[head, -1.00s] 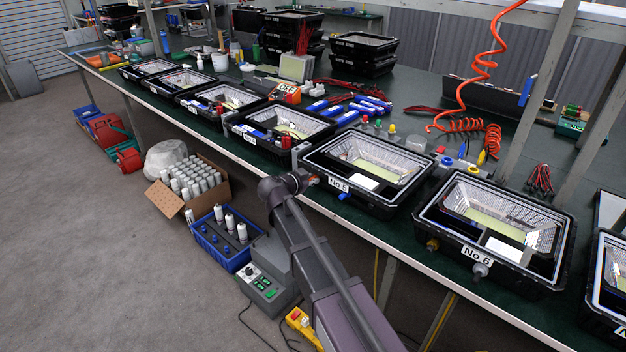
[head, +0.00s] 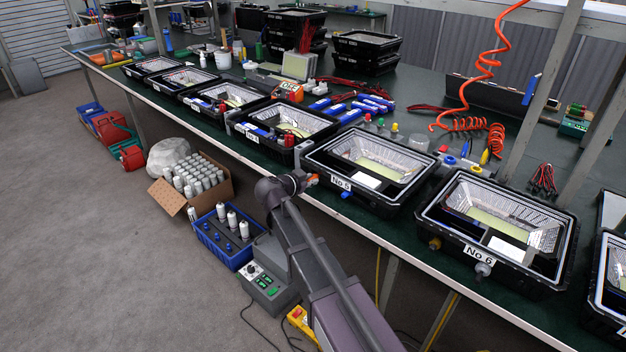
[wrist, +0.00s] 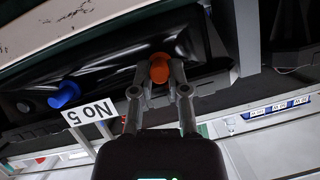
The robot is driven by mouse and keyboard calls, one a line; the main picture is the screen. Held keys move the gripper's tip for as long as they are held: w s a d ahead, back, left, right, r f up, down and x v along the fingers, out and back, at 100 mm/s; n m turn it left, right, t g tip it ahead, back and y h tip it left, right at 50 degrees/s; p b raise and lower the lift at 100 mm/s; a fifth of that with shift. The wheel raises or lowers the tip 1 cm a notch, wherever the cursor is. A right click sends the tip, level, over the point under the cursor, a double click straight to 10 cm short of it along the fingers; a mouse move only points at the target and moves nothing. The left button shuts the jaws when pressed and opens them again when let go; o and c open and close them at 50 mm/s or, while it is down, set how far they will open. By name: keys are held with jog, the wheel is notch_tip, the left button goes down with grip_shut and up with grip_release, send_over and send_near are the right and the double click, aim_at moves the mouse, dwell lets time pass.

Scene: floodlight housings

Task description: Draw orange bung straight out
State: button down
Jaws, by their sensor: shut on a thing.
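The orange bung (wrist: 159,70) sits between the fingertips of my gripper (wrist: 160,80) in the wrist view, at the side wall of the black housing labelled No 5 (wrist: 90,115). My gripper is shut on the bung. In the head view, my gripper (head: 309,180) is at the near left corner of the No 5 housing (head: 400,206), with a bit of orange showing at its tip. Whether the bung is still seated in its hole cannot be told. A blue bung (wrist: 65,95) is on the same wall, left of the orange one in the wrist view.
The No 6 housing (head: 440,247) stands to the right on the green bench, and the No 4 housing (head: 237,133) to the left. A blue crate (head: 225,257) and a cardboard box (head: 168,196) stand on the floor left of my arm. Open floor lies further left.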

jog(key=shift+s+a, duration=0.85)
jog(key=shift+s, duration=0.25)
dwell(0.4)
dwell(0.5)
